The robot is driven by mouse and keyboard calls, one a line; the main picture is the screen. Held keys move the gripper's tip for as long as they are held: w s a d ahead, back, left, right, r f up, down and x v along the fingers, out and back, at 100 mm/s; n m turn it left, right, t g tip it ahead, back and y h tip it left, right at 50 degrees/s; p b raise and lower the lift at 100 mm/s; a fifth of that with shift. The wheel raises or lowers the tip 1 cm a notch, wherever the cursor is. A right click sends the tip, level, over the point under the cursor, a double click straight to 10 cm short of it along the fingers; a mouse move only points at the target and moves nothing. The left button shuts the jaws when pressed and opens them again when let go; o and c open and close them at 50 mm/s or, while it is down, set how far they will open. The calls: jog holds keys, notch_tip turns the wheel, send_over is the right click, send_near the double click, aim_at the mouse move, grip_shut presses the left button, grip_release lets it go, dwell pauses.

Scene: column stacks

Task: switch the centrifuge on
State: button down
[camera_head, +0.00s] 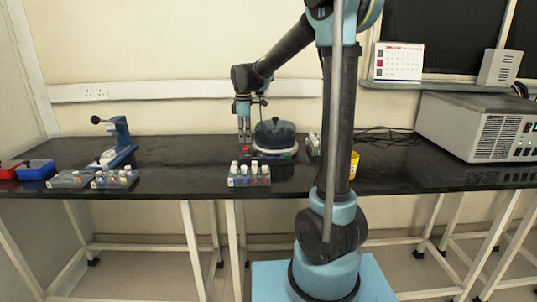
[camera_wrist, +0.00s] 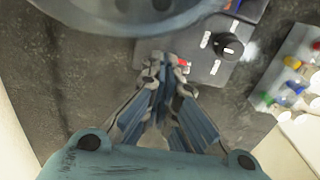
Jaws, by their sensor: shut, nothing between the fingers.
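The centrifuge (camera_head: 276,135) stands on the black bench, with a dark rounded lid and a pale base. In the wrist view its lid (camera_wrist: 130,14) fills the top edge. Its grey control panel (camera_wrist: 205,68) carries a black round knob (camera_wrist: 228,46) and a small red part close to my fingertips. My gripper (camera_head: 243,139) points down just left of the centrifuge in the head view. In the wrist view my gripper (camera_wrist: 163,62) is shut and empty, its tips at the panel's edge. I cannot tell whether they touch the panel.
A rack of capped tubes (camera_head: 249,176) stands in front of the centrifuge; a tube rack (camera_wrist: 292,72) also shows at the wrist view's right. A yellow container (camera_head: 354,165) is right of it. A blue stand (camera_head: 121,142) is at left, a large grey box (camera_head: 470,126) at right.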

jog(key=shift+f, duration=0.95)
dwell(0.6)
jog(key=shift+r, duration=2.55)
